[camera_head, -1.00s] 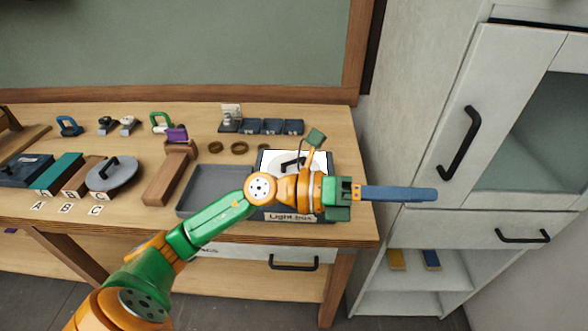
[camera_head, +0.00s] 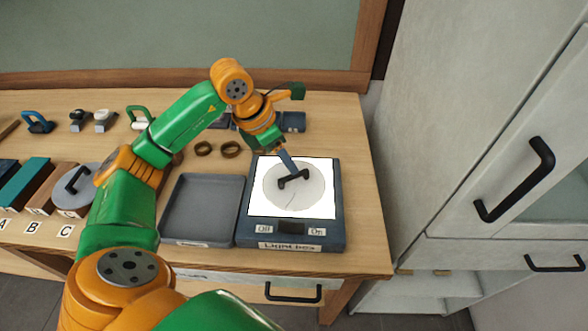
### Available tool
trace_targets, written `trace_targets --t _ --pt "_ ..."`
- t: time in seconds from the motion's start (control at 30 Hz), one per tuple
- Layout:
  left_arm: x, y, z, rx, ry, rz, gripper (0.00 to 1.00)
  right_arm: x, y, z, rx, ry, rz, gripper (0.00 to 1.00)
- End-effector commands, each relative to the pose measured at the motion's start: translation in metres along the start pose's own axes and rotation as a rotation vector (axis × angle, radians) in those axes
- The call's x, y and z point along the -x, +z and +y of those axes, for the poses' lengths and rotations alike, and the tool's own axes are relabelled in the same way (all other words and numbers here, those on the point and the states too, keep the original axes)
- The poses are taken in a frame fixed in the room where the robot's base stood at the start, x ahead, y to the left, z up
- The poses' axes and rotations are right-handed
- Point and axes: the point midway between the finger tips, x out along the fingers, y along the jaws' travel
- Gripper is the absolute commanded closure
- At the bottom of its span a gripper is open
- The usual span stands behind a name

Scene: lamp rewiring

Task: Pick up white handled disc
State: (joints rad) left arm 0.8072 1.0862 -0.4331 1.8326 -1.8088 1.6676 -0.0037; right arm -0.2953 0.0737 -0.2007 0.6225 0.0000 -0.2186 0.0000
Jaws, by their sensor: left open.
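The white handled disc (camera_head: 310,197) lies flat on the lit top of the light box (camera_head: 244,225). It is a pale round plate with a black bar handle (camera_head: 297,180) across its middle, and a thin dark line marks its lower part. My left gripper (camera_head: 287,168) points down at the handle from above and behind. Its blue-grey finger is at the handle's upper edge; I cannot tell whether it touches. The jaws are open, and the disc still rests on the box. My right gripper is out of view.
An empty grey tray (camera_head: 203,207) stands left of the light box. A grey disc with a black handle (camera_head: 72,199) sits further left, partly behind my arm. Two dark rings (camera_head: 230,149) lie behind the tray. A white cabinet (camera_head: 450,130) stands at the right.

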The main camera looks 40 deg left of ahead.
Motion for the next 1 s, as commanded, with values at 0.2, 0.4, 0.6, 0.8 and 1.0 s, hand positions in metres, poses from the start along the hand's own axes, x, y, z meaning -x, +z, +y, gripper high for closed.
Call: trace_targets --t 0.2,0.4,0.6,0.8,1.0 --pt "-0.039 -0.005 0.002 0.002 -0.006 0.002 0.47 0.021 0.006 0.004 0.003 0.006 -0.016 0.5" --pt "-0.054 -0.005 0.003 0.0 -0.001 -0.001 0.47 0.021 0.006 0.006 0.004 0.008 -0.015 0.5" --pt "-0.054 -0.005 0.002 -0.001 -0.001 -0.001 0.72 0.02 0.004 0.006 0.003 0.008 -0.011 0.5" --pt "-0.054 -0.005 0.002 -0.001 -0.001 -0.002 1.0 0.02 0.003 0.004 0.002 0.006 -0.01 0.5" --pt "-0.054 -0.005 0.002 -0.001 -0.001 -0.002 1.0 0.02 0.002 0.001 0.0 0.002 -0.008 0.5"
